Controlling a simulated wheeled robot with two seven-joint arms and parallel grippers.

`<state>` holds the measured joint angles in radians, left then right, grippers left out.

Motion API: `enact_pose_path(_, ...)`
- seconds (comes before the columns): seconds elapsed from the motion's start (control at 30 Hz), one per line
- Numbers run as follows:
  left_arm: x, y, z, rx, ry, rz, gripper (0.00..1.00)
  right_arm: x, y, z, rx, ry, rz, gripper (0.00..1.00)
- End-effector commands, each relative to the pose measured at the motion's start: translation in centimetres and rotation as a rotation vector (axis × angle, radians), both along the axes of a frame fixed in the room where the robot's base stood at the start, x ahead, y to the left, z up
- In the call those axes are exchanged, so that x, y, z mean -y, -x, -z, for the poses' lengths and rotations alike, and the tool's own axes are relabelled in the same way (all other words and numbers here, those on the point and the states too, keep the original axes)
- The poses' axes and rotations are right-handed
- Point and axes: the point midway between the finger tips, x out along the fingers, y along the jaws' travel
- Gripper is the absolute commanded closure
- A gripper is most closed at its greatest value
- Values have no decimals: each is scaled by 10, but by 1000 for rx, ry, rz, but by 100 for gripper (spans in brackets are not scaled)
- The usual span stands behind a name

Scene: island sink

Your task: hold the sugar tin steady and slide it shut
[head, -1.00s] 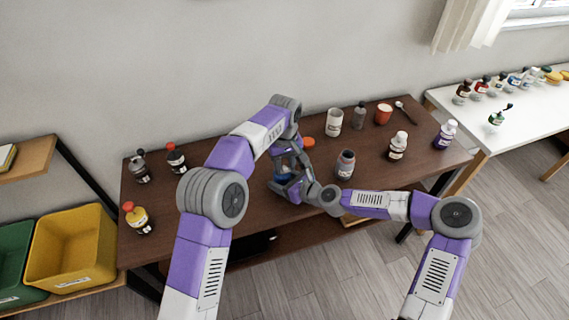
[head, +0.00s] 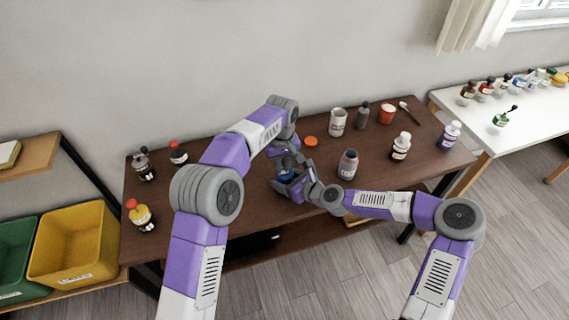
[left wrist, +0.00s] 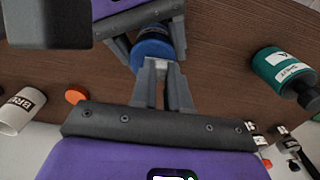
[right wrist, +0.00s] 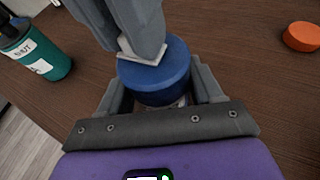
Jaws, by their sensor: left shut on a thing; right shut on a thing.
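The sugar tin is a small round blue tin (right wrist: 158,80), standing on the brown table. In the head view it shows only as a patch of blue (head: 287,175) between my grippers. My right gripper (right wrist: 160,92) is shut on the tin, one finger on each side of it. My left gripper (left wrist: 165,72) reaches in from above, its fingertips together at the tin's blue top (left wrist: 152,47); I cannot tell exactly which part they pinch. The tin's lower part is mostly hidden by the fingers.
An orange disc (head: 310,141) lies behind the tin. A teal labelled bottle (right wrist: 38,50) is close by in the right wrist view. Several bottles stand at the table's left end.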

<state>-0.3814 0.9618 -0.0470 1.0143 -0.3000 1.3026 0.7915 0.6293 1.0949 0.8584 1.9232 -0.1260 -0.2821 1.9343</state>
Motion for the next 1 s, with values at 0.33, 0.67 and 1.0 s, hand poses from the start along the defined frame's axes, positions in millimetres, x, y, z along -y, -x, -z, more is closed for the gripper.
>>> enact_pose_path(0.33, 0, 0, 0, 0, 0, 0, 57, 0, 0, 0, 0, 0, 1, 69)
enact_pose_path(0.67, 1, -1, -9, 3, 1, 1, 57, 0, 0, 0, 0, 0, 1, 69)
enact_pose_path(1.0, 1, -1, -78, 5, 1, 1, 57, 0, 0, 0, 0, 0, 0, 69)
